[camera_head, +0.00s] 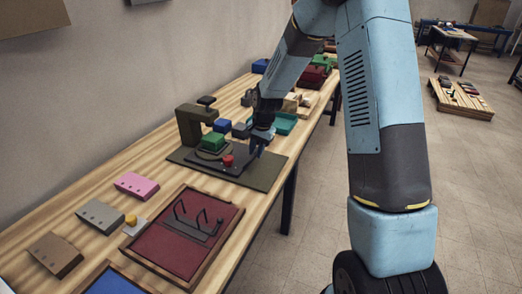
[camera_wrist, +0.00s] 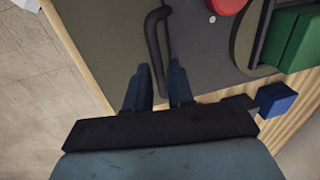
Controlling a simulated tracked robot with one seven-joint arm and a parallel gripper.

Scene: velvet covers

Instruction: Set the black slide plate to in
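The black slide plate (camera_head: 205,160) lies on a dark olive base (camera_head: 262,174) on the wooden bench, beside a round stand with a green block (camera_head: 212,142). In the wrist view the dark plate (camera_wrist: 200,60) carries a bent black handle (camera_wrist: 153,35). My gripper (camera_head: 256,150) is low at the plate's right end. In the wrist view its two blue fingers (camera_wrist: 158,80) are apart, one on each side of the handle's near end. A gap shows between them; contact with the handle cannot be told.
A red knob (camera_head: 228,160) sits near the handle. An upright olive post (camera_head: 190,128) stands behind the green block. Blue blocks (camera_head: 222,125) and a teal tray (camera_head: 285,123) are close by. A red framed panel with levers (camera_head: 165,250) lies nearer.

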